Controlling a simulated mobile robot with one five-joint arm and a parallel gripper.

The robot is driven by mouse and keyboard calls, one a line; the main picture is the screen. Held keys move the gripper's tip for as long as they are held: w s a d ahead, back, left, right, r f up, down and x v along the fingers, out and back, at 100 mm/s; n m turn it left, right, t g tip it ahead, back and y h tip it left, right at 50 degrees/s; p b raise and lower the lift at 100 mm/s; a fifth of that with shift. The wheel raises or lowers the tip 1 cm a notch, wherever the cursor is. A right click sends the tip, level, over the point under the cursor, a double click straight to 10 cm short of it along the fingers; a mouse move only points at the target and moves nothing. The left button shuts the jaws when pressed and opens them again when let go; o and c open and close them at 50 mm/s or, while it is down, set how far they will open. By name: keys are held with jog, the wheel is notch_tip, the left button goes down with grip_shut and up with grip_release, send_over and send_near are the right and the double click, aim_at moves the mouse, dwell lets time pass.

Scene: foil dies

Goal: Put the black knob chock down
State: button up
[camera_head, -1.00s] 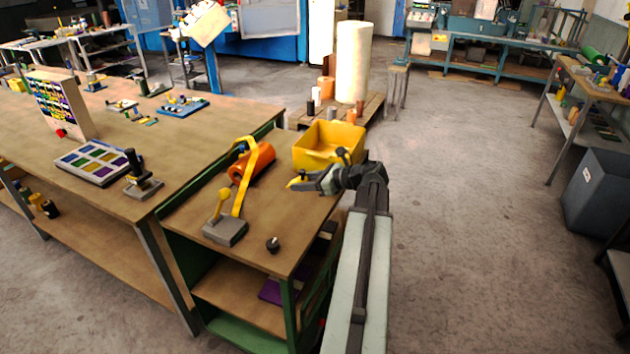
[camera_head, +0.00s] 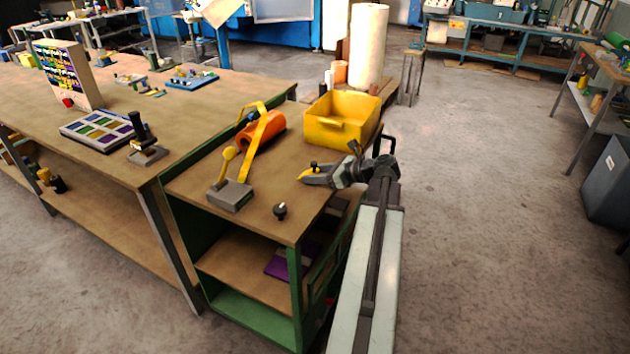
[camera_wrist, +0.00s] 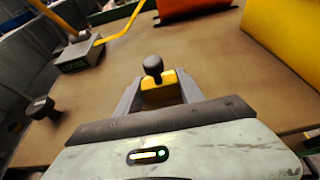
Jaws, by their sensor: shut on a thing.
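The black knob chock is a small yellow block with a black knob on top. It is between my gripper's fingers in the wrist view (camera_wrist: 153,65) and shows at the gripper's tip in the head view (camera_head: 306,174). My gripper (camera_head: 312,173) is shut on it, knob upward, over the right part of the small bench's brown top (camera_head: 262,185). It is in front of the yellow bin. The fingers (camera_wrist: 158,92) hide the block's lower sides. I cannot tell whether the block touches the top or hangs just above it.
A yellow bin (camera_head: 325,133) stands behind my gripper. An orange cylinder (camera_head: 268,131) lies to the left, by a grey block with a yellow arm (camera_head: 231,197). A small black-knobbed piece (camera_head: 280,211) stands near the front edge. Bare top lies between these.

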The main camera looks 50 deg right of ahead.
jog(key=o, duration=1)
jog(key=shift+f, duration=0.1)
jog(key=o, duration=0.4)
jog(key=shift+r, duration=0.2)
jog(key=p+v, duration=0.4)
jog(key=v, duration=0.8)
jog(key=shift+p, duration=0.3)
